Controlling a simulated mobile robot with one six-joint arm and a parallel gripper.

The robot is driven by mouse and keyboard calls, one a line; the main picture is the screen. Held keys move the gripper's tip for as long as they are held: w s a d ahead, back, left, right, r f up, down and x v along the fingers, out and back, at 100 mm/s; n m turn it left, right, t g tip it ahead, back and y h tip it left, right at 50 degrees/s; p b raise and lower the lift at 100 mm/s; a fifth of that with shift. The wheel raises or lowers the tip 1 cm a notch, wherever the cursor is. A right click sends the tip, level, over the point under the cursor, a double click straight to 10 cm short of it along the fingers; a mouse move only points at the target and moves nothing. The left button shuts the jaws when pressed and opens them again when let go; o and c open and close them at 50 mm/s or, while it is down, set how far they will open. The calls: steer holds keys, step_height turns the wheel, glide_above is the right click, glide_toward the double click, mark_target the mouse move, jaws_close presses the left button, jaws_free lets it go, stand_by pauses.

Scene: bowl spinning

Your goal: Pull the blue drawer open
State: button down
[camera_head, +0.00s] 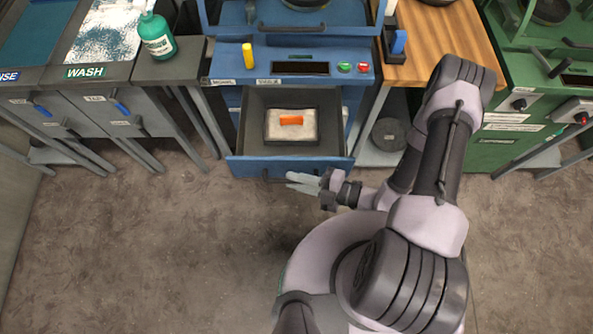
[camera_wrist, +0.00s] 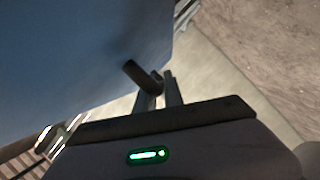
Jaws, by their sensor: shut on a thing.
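The blue drawer (camera_head: 240,165) is pulled out from the blue machine at the centre of the head view, its inside showing. A pale tray (camera_head: 273,132) with an orange piece (camera_head: 291,120) on it lies in the drawer. The dark bar handle (camera_head: 275,179) is on the drawer's front face. My gripper (camera_head: 295,182) reaches it from the right. In the wrist view, the fingers of my gripper (camera_wrist: 160,92) are shut on the end of the handle (camera_wrist: 139,75), beside the blue front panel (camera_wrist: 90,50). The exact contact is partly hidden.
The blue machine (camera_head: 222,70) stands behind the drawer, with a yellow cylinder (camera_head: 248,56) on it. A wash bench with a green bottle (camera_head: 157,36) is at left. A wooden table (camera_head: 450,35) and a green machine (camera_head: 520,75) are at right. The floor (camera_head: 170,230) in front is clear.

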stand_by(0.3)
steer(key=c, duration=1.7)
jaws_free()
steer(key=p+v, duration=0.3)
steer(key=v, duration=1.4)
steer(key=shift+s+d+r+p, duration=0.15)
steer(key=shift+s+d+p, duration=0.05)
steer(key=shift+p, duration=0.1)
